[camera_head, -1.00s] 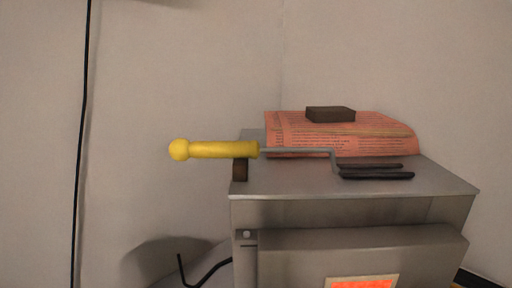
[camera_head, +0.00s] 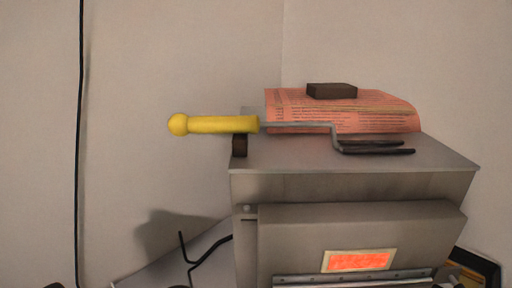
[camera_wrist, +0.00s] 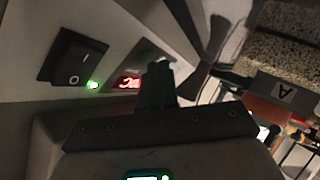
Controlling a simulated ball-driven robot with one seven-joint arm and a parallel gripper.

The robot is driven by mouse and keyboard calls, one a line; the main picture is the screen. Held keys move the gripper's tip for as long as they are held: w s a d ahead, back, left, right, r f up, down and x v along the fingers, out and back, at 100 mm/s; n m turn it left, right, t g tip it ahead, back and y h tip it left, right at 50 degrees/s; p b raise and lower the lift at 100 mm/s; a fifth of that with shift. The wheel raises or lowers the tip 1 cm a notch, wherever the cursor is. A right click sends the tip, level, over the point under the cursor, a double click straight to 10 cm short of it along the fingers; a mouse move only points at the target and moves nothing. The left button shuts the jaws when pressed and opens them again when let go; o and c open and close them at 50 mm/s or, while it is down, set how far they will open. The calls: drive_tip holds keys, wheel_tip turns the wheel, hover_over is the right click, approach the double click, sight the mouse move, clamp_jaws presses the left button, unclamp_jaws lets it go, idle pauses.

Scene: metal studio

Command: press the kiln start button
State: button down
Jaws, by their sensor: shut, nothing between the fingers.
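The kiln (camera_head: 350,185) is a grey metal box with a glowing orange window (camera_head: 360,261) in its front. In the wrist view a panel shows a black rocker switch (camera_wrist: 75,57), a small lit green light (camera_wrist: 93,85) and a red lit display (camera_wrist: 128,82). My gripper (camera_wrist: 157,75) is shut and empty, its dark fingers in front of the panel, just right of the display and partly covering it. I cannot tell whether the fingertips touch the panel. No part is clearly recognisable as the start button; it may be hidden behind the fingers.
On the kiln's top lie a yellow-handled fork tool (camera_head: 222,124), its handle overhanging the left edge, and pink printed paper (camera_head: 385,112) under a dark block (camera_head: 332,91). A black cable (camera_head: 81,140) hangs on the left wall. A speckled slab (camera_wrist: 285,65) is right in the wrist view.

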drive_tip(key=shift+w, duration=0.15)
idle(0.5)
drive_tip(key=shift+s+r, duration=0.2)
drive_tip(key=shift+s, duration=0.4)
drive_tip(key=s+r+p, duration=0.2)
drive_tip(key=s, duration=0.3)
drive_tip(key=shift+s+r, duration=0.2)
drive_tip(key=shift+s, duration=0.05)
